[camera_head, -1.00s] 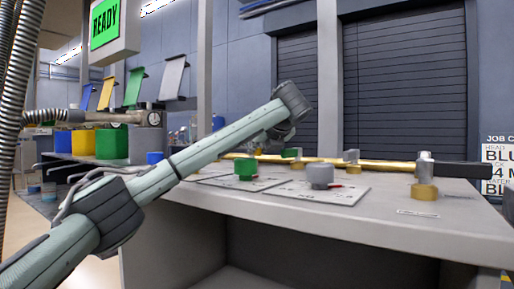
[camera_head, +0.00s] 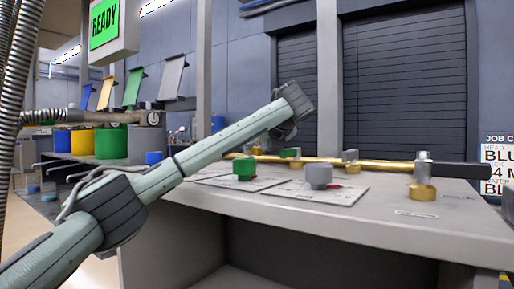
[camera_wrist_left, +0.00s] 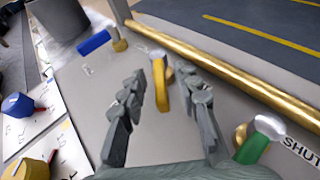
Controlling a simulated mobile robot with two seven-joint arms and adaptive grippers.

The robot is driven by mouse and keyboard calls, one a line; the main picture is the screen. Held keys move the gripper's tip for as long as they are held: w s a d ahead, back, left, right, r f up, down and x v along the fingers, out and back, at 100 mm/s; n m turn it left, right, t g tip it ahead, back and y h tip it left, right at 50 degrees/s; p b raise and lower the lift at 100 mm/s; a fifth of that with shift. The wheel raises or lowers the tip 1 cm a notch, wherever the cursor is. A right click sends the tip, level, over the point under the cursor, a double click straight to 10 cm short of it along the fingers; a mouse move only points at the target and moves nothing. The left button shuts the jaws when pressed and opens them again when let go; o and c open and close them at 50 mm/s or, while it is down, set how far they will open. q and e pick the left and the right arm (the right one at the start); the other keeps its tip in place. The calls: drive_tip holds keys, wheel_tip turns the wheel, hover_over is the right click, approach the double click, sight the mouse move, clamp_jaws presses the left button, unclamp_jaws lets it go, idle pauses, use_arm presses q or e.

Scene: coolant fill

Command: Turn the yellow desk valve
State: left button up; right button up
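The yellow desk valve's handle (camera_wrist_left: 160,84) shows in the left wrist view, on a small metal stem beside the brass pipe (camera_wrist_left: 240,76). My left gripper (camera_wrist_left: 164,90) is open, with one finger on each side of the yellow handle. I see gaps between the handle and both fingers. In the head view my left gripper (camera_head: 284,132) hangs past the end of my arm over the desk, partly hidden by the wrist. I cannot make out the yellow valve there. My right gripper is in neither view.
A green valve handle (camera_wrist_left: 260,140) stands right of my fingers and a blue one (camera_wrist_left: 93,42) to the left. On the desk (camera_head: 400,235) are a green knob (camera_head: 243,170), a grey knob (camera_head: 319,175) and a brass fitting (camera_head: 423,191). Coloured bins (camera_head: 110,144) stand at left.

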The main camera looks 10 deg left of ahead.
use_arm(q)
drive_tip(key=v, duration=1.2)
drive_tip(key=shift+r, duration=0.1)
